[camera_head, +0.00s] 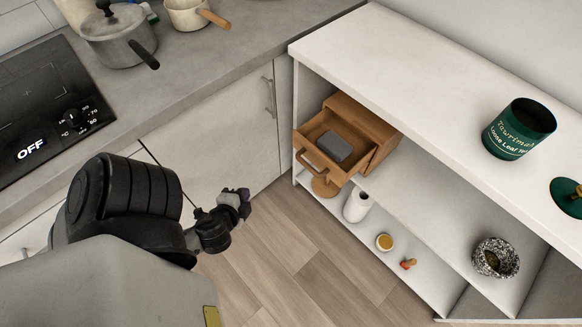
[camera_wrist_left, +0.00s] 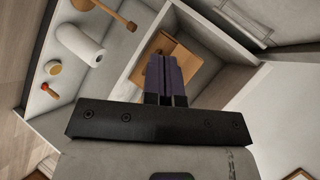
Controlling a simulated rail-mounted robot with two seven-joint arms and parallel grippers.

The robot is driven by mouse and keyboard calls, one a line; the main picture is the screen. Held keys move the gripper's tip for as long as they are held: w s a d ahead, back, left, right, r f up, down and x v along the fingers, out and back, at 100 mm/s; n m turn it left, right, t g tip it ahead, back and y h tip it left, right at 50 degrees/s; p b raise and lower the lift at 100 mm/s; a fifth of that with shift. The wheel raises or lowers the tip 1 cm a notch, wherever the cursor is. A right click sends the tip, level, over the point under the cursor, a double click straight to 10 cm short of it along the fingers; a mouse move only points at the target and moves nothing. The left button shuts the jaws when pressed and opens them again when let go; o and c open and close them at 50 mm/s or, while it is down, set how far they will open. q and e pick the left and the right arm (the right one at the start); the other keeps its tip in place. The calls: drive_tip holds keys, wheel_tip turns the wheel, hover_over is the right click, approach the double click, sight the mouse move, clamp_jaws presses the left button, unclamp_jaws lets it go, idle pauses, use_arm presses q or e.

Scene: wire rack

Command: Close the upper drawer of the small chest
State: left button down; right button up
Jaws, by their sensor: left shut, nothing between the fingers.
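The small wooden chest (camera_head: 372,125) stands on a shelf of the white shelving unit. Its upper drawer (camera_head: 318,136) is pulled out toward the aisle, with a curved handle (camera_head: 312,156) on its front. A dark grey block (camera_head: 334,146) lies inside the drawer. My left gripper (camera_head: 242,194) is shut and empty, over the floor to the left of the drawer and apart from it. In the left wrist view its closed fingers (camera_wrist_left: 164,75) point toward the chest (camera_wrist_left: 190,65) and partly cover it. My right gripper is in neither view.
The white unit's top (camera_head: 420,80) overhangs the chest and bears a green tin (camera_head: 519,128). The floor (camera_head: 290,250) in front is clear.

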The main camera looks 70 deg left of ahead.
use_arm(q)
drive_tip(key=w+d+r+m+t, duration=0.1)
drive_tip(key=w+r+m+t, duration=0.2)
drive_tip(key=m+t, duration=0.1)
drive_tip(key=m+t+h+b, duration=0.2)
drive_tip(key=m+t+h, duration=0.1)
drive_tip(key=m, duration=0.1)
approach(306, 167)
drive_tip(key=x, duration=0.6)
drive_tip(key=shift+a+f, duration=0.1)
drive_tip(key=shift+x, duration=0.75)
